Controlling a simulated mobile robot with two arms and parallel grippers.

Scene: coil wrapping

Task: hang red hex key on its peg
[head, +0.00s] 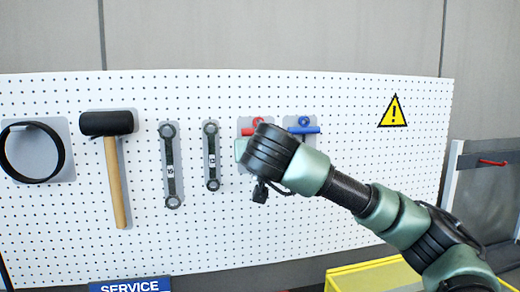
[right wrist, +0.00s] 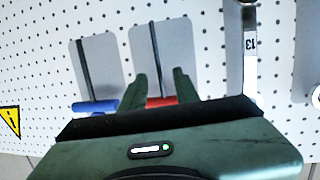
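The red hex key (head: 250,130) is against its grey backing plate on the white pegboard, mostly hidden behind my right arm in the head view. In the right wrist view, its red handle (right wrist: 162,101) shows between my fingers and its dark shaft (right wrist: 156,45) runs over the grey plate. My right gripper (right wrist: 160,75) has its fingers apart, one to each side of the handle's middle; I cannot tell whether they touch it. The peg itself is hidden. My left gripper is in neither view.
A blue hex key (head: 304,129) hangs close to the right of the red one. Two wrenches (head: 171,165) (head: 211,155), a hammer (head: 115,170) and a black ring (head: 62,152) hang to the left. A yellow bin (head: 375,276) is below right.

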